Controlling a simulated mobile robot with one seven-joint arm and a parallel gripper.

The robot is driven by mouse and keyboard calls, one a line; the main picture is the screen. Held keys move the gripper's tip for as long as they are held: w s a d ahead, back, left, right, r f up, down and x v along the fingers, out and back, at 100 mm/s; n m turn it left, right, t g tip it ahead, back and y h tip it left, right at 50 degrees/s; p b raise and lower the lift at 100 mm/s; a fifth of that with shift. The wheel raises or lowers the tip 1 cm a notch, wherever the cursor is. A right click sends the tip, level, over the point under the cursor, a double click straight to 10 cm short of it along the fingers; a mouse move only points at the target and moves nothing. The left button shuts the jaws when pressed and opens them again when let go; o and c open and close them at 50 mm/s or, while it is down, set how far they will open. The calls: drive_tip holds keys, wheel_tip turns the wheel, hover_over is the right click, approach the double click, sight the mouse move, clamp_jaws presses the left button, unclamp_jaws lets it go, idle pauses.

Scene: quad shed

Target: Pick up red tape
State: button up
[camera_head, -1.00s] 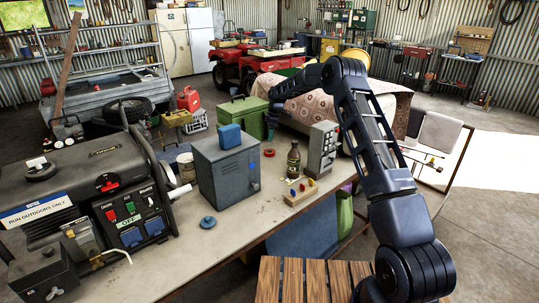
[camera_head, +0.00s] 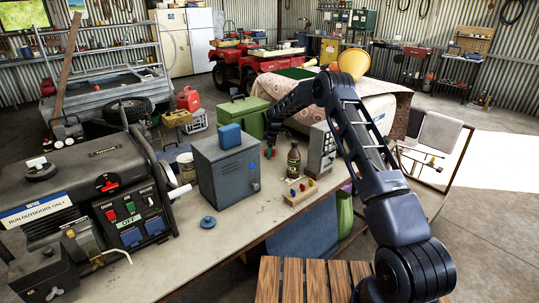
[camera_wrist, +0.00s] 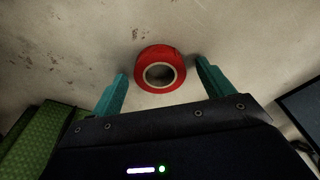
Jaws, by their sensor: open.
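The red tape (camera_wrist: 160,54) is a red ring with a pale core, lying flat on the workbench in the wrist view. My gripper (camera_wrist: 159,80) is open, with one teal finger to the left of the tape and one to the right. The tape sits between and slightly beyond the fingertips, and I see no contact. In the head view my gripper (camera_head: 270,148) points down over the bench behind the brown bottle, and it mostly hides the tape there.
A grey metal box (camera_head: 226,172) stands left of my gripper and a green box (camera_head: 247,114) behind it. A brown bottle (camera_head: 293,161) and a grey switch box (camera_head: 322,150) stand to the right.

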drive_tip(key=c, duration=1.1)
drive_tip(key=shift+o, duration=0.2)
drive_tip(key=shift+r, duration=0.1)
